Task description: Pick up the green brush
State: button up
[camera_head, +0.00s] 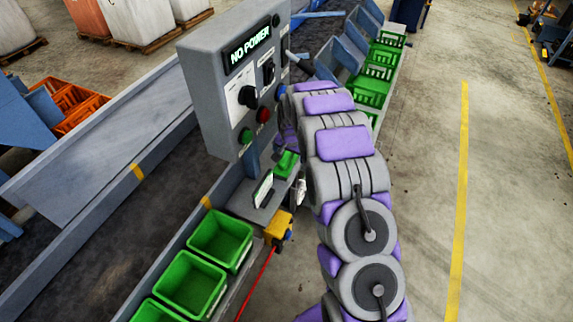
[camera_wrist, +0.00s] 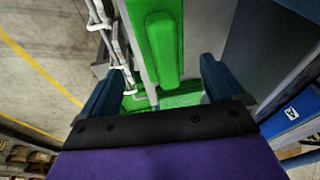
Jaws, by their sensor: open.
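The green brush (camera_head: 286,163) lies on a grey ledge below the control box, partly hidden by my arm. In the wrist view a long green piece (camera_wrist: 160,42), which looks like the brush, runs down from the top edge between my fingers. My gripper (camera_wrist: 163,70) is open, with one dark blue finger on each side of this green piece and visible gaps on both sides. I cannot tell how far below the fingertips it lies.
The grey control box (camera_head: 232,85) reading "NO POWER" stands close beside my arm. Green crates (camera_head: 219,238) line the conveyor in front, with more behind. A yellow box (camera_head: 278,228) with a red cable hangs by the ledge.

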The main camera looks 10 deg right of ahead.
aim_at(288, 156)
jog(key=shift+w+f, duration=0.15)
jog(key=shift+f, duration=0.3)
jog(key=x, duration=0.2)
jog(key=a+b+x, duration=0.1)
jog(key=x, duration=0.1)
jog(key=shift+w+f+b, duration=0.1)
jog(key=shift+f+b, duration=0.1)
jog(key=shift+b, duration=0.1)
jog(key=shift+d, duration=0.15)
jog(key=shift+r, duration=0.1)
jog(key=shift+c, duration=0.2)
jog(key=shift+d, duration=0.15)
jog(key=c, duration=1.2)
